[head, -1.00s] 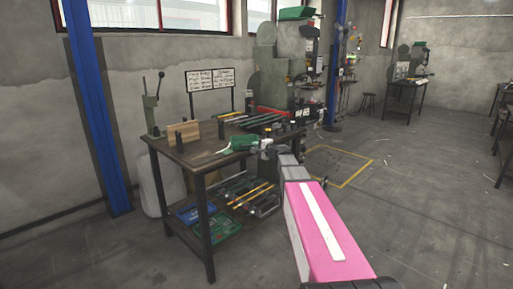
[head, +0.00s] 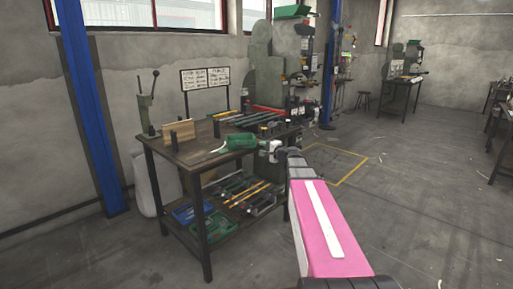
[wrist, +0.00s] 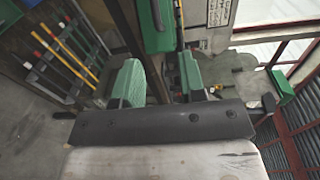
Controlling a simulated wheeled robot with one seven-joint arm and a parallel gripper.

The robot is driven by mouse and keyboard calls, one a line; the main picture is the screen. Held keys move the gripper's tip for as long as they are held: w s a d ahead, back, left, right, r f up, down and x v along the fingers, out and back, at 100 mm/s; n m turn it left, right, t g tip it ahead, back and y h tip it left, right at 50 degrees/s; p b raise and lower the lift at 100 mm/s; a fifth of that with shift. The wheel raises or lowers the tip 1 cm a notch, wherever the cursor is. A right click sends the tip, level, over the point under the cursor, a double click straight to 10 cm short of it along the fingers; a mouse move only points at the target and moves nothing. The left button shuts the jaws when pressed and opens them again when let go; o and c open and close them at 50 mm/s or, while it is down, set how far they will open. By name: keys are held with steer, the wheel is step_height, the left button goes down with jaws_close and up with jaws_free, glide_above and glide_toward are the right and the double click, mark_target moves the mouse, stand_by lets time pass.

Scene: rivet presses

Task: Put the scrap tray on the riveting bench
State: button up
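The riveting bench (head: 190,152) is a dark-topped table with a lower shelf. A green tray (head: 213,226) and a blue tray (head: 188,213) lie at the front of that shelf, holding small items. I cannot tell which tray is the scrap tray. My gripper (head: 226,148), with green parts, shows over the bench top's right part at the end of my pink arm. In the wrist view its two green fingers (wrist: 160,80) stand apart with a gap between them. I see nothing held there, but part of the view is blocked.
A lever tool (head: 148,102) and a wooden block (head: 179,132) stand at the bench's left. Signs (head: 206,79) rise behind it. Bars and rods (head: 240,190) lie on the shelf. A tall press (head: 265,70) stands behind. The floor at right (head: 400,190) is open.

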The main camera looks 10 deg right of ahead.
steer(key=s+a+f+n+g+h, duration=0.1)
steer(key=s+a+f+n+g, duration=0.25)
steer(key=s+f, duration=0.4)
steer(key=s+a+f+n+g+h, duration=0.1)
steer(key=s+a+f+n+g, duration=0.3)
steer(key=s+f, duration=0.4)
steer(key=s+d+f+n+g+h, duration=0.2)
steer(key=s+f+n+g+h, duration=0.2)
steer(key=s+f, duration=0.8)
steer(key=s+g+h, duration=0.2)
steer(key=s+h, duration=0.1)
steer(key=shift+d+g+h, duration=0.3)
steer(key=shift+d+g, duration=0.05)
steer(key=shift+d, duration=0.05)
steer(key=shift+f, duration=0.1)
